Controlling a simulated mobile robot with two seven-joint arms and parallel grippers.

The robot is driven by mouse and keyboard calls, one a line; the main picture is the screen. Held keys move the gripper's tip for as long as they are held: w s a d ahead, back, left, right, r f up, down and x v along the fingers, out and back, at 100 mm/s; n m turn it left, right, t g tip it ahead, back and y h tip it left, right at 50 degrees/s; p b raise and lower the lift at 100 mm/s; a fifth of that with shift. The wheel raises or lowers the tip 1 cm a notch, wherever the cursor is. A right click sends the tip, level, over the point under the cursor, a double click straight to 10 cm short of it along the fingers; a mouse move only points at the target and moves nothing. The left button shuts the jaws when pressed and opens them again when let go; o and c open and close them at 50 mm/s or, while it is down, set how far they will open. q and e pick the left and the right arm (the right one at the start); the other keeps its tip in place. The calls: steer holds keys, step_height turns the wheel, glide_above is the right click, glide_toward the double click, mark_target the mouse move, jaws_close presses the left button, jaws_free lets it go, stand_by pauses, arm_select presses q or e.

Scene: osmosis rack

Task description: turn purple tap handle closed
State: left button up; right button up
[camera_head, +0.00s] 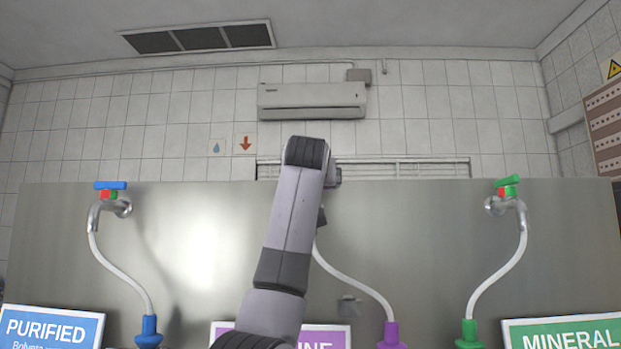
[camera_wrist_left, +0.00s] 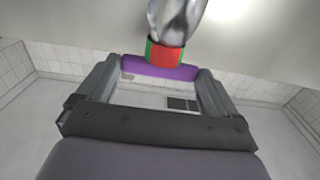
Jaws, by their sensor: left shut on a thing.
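The purple tap handle (camera_wrist_left: 160,70) is a bar spanning the space between the two fingers of my left gripper (camera_wrist_left: 159,73) in the left wrist view. The gripper is shut on the bar, a finger at each end. A collar (camera_wrist_left: 166,56) beside the handle shows a red face with green at its edges. The shiny metal tap body (camera_wrist_left: 176,20) joins the collar. In the head view my left arm hides the purple tap and its handle. Only the tap's white hose (camera_head: 352,279) and purple fitting (camera_head: 391,335) show there. My right gripper is not in view.
A blue-handled tap (camera_head: 108,200) stands at the left of the metal panel (camera_head: 420,235). A green-handled tap (camera_head: 507,200) stands at the right. White hoses hang from both. Label signs (camera_head: 562,333) line the bottom. The panel between the taps is mostly bare.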

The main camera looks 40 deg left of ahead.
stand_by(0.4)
arm_select(q)
steer(key=o, duration=0.7)
steer(key=shift+d+f, duration=0.1)
steer(key=shift+s+d+b, duration=0.2)
steer(key=shift+s+b, duration=0.1)
steer(key=shift+b, duration=0.05)
steer(key=b+v, duration=0.2)
steer(key=v, duration=0.4)
steer(key=shift+d, duration=0.15)
steer(key=shift+s, duration=0.1)
